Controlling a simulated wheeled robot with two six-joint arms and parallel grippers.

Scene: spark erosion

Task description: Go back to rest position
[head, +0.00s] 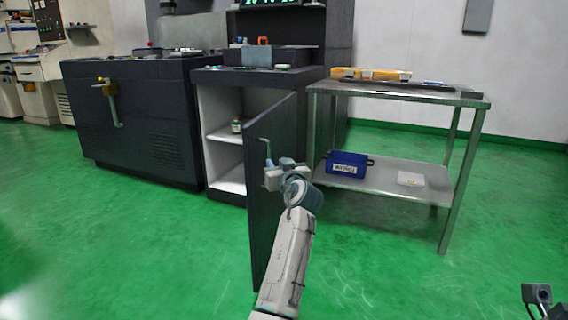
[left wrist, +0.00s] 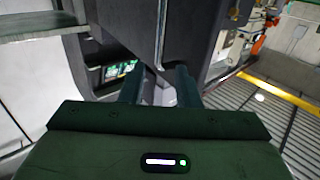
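My left gripper (head: 269,166) is beside the open dark cabinet door (head: 270,215), close to the door's handle (head: 265,146). In the left wrist view its two fingers (left wrist: 158,88) stand apart with a gap between them, and I see nothing clamped there. The handle also shows in the left wrist view (left wrist: 161,35), just beyond the fingertips. I cannot tell whether a finger touches it. A small dark part of my right arm, probably its gripper (head: 538,298), shows at the lower right edge; its fingers cannot be made out.
The cabinet (head: 228,187) stands open with a small jar (head: 236,126) on its shelf. A metal table (head: 461,98) at the right holds yellow boxes on top and a blue box (head: 346,163) below. A dark machine (head: 135,135) stands left. Green floor in front is clear.

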